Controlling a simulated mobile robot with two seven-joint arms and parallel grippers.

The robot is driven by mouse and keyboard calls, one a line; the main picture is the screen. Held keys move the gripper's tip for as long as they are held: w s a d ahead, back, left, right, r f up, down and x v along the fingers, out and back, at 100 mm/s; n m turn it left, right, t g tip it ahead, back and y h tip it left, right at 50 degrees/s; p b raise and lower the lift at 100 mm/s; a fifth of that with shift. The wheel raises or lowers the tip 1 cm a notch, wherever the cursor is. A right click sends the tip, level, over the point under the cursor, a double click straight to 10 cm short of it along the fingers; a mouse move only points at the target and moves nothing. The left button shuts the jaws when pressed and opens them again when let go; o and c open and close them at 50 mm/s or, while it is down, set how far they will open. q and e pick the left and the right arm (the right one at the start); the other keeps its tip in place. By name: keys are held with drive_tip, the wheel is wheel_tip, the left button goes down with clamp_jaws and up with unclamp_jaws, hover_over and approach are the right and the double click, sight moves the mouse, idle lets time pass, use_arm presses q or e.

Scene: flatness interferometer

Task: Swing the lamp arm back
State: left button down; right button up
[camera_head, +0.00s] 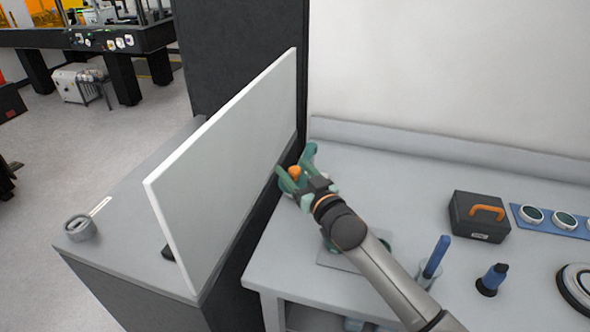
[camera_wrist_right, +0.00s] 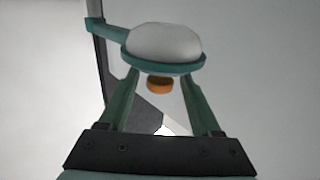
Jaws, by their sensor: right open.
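The lamp shows best in the right wrist view, with a pale rounded head (camera_wrist_right: 165,43) in a teal rim. A teal arm (camera_wrist_right: 108,28) runs from the rim to the upper left. An orange knob (camera_wrist_right: 160,84) sits below the rim, between my fingers in the picture. In the head view the orange knob (camera_head: 295,172) shows at my right gripper (camera_head: 296,168), beside the upright panel. My right gripper is open, its fingers on either side of the knob; I cannot tell whether they touch it. Much of the lamp is hidden by my gripper and arm. My left gripper is out of view.
A large upright panel (camera_head: 225,165) stands just left of my right gripper.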

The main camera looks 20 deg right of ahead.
clamp_jaws()
idle(0.5)
idle(0.9)
